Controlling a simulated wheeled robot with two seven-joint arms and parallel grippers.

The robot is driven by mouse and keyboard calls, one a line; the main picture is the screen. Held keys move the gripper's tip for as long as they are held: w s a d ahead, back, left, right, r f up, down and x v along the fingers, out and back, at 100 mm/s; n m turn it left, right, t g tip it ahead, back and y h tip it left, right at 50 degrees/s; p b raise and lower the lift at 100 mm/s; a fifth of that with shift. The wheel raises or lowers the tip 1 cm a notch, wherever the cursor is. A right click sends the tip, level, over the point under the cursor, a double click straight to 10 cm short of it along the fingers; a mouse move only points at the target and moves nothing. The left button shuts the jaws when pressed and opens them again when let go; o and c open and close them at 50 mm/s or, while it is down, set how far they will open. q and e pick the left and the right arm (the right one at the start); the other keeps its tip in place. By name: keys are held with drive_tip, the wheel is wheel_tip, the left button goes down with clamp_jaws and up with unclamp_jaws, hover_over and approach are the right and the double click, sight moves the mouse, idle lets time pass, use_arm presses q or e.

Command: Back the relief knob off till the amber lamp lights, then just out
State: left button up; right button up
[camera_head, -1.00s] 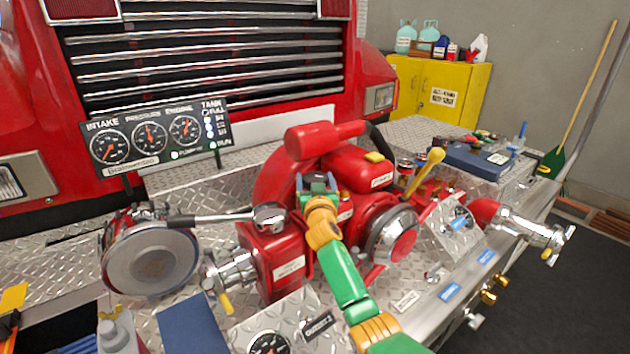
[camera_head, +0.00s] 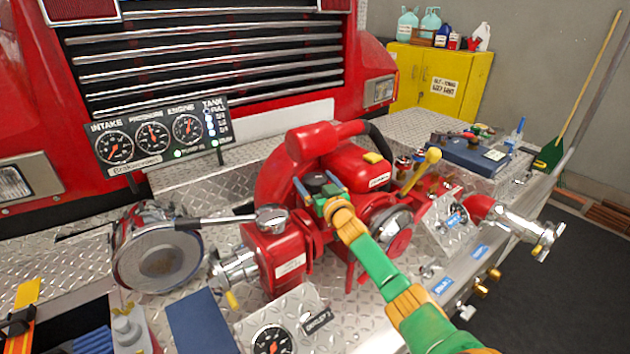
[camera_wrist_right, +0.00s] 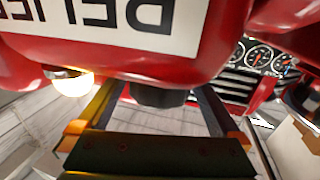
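The relief knob is a dark round knob (camera_wrist_right: 158,97) below a red housing with a white label (camera_wrist_right: 110,22) that reads RELIEF upside down in the right wrist view. In the head view the dark knob top (camera_head: 315,179) shows between my right gripper's fingers (camera_head: 319,187). In the wrist view the two fingers (camera_wrist_right: 160,108) stand on either side of the knob, with gaps visible, so the gripper looks open around it. A small lamp (camera_wrist_right: 70,83) beside the label glows bright yellow-white. My left gripper is not in view.
The red pump (camera_head: 355,168) stands close around my right gripper, with a yellow-knobbed lever (camera_head: 432,156) to the right. A round chrome-rimmed part (camera_head: 160,255) sits left. A gauge panel (camera_head: 155,133) stands behind on the left. A labelled gauge plate (camera_head: 275,335) is in front.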

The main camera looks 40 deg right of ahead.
sight(320, 188)
drive_tip(key=shift+s+a+f, duration=0.1)
drive_tip(key=shift+s+a, duration=0.1)
drive_tip(key=shift+s, duration=0.15)
drive_tip(key=shift+v, duration=3.15)
drive_tip(key=shift+d, duration=0.1)
